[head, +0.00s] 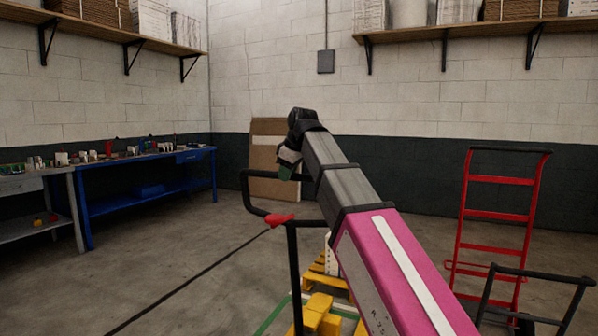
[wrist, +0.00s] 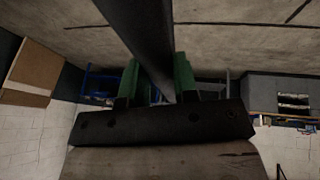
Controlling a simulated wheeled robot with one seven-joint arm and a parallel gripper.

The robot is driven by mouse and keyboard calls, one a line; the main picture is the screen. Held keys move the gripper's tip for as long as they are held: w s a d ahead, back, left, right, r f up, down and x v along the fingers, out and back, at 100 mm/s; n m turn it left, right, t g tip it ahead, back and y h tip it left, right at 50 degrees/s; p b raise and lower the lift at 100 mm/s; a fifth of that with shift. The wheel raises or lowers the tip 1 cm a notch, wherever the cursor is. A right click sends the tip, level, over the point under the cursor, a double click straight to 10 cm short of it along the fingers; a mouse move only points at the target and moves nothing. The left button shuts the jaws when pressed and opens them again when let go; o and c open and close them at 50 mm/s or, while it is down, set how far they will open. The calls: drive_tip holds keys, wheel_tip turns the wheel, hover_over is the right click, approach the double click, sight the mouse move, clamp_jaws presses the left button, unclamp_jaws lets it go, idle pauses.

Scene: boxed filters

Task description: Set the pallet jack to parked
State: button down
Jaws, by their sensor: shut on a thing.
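The pallet jack's black looped handle (head: 247,192) rises in the middle of the head view, with a red lever (head: 279,220) at its neck. Its yellow lower parts (head: 318,313) show near the floor, partly hidden by my arm. My gripper (head: 287,171) is at the upper bar of the handle loop. In the wrist view, my gripper's green fingers (wrist: 157,78) lie on both sides of a black bar (wrist: 147,35) and are shut on it. The right part of the loop is hidden behind my arm.
A red hand truck (head: 499,215) and a black-handled cart (head: 530,276) stand at the right. A blue workbench (head: 145,160) lines the left wall. A brown panel (head: 266,185) leans at the back. Open floor (head: 180,260) lies left of the jack, crossed by a dark line.

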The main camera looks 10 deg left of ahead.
drive_tip(key=shift+s+a, duration=0.15)
drive_tip(key=shift+s, duration=0.45)
drive_tip(key=shift+s+a, duration=0.15)
drive_tip(key=shift+s, duration=0.4)
drive_tip(key=c, duration=0.9)
unclamp_jaws()
drive_tip(key=shift+r, duration=0.15)
drive_tip(key=v, duration=1)
drive_tip(key=shift+d+r, duration=0.15)
drive_tip(key=shift+r, duration=0.05)
drive_tip(key=shift+s, duration=0.1)
